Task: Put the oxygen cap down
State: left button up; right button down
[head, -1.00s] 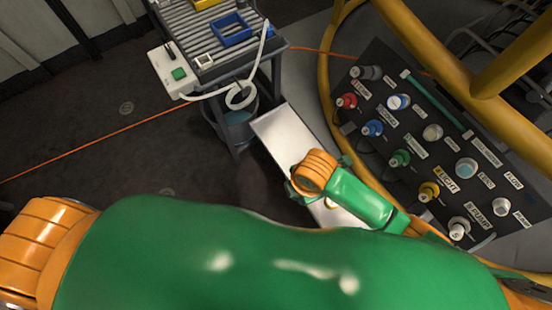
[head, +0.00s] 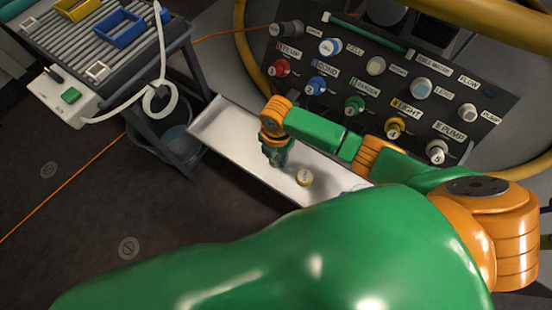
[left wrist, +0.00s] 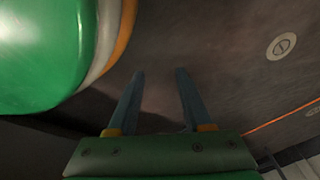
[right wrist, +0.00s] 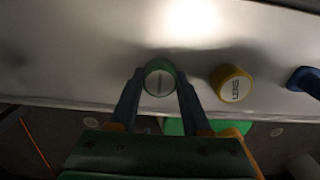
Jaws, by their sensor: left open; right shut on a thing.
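My right gripper (head: 277,163) is over the long white tray (head: 222,120) in the head view. In the right wrist view its two fingers (right wrist: 158,82) are shut on a round cap with a green rim and a pale top (right wrist: 160,78), which I take to be the oxygen cap. The cap is at the tray surface or just above it; I cannot tell whether it touches. A yellow cap (right wrist: 232,84) stands on the tray to its right, and it also shows in the head view (head: 304,177). My left gripper (left wrist: 160,80) is open and empty above the dark floor.
A blue item (right wrist: 304,80) lies farther right on the tray. A panel (head: 345,97) with coloured knobs and labels stands behind the tray. A ribbed cart (head: 85,35) with a power box (head: 62,98) is at the left. Tray space left of the held cap is clear.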

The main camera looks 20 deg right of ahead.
aim_at(276, 158)
pick_arm(q)
jog(key=shift+d, duration=0.1)
pick_arm(e)
jog(key=shift+f, duration=0.1)
jog(key=shift+c, duration=1.8)
grip_release()
pick_arm(q)
jog(key=s+a+r+p, duration=0.2)
jog(key=s+p, duration=0.2)
jog(key=p, duration=0.2)
jog(key=shift+s+a+r, duration=0.3)
jog(key=shift+s+r, duration=0.05)
jog(key=shift+s, duration=0.05)
pick_arm(e)
notch_tip(276, 158, up, 12)
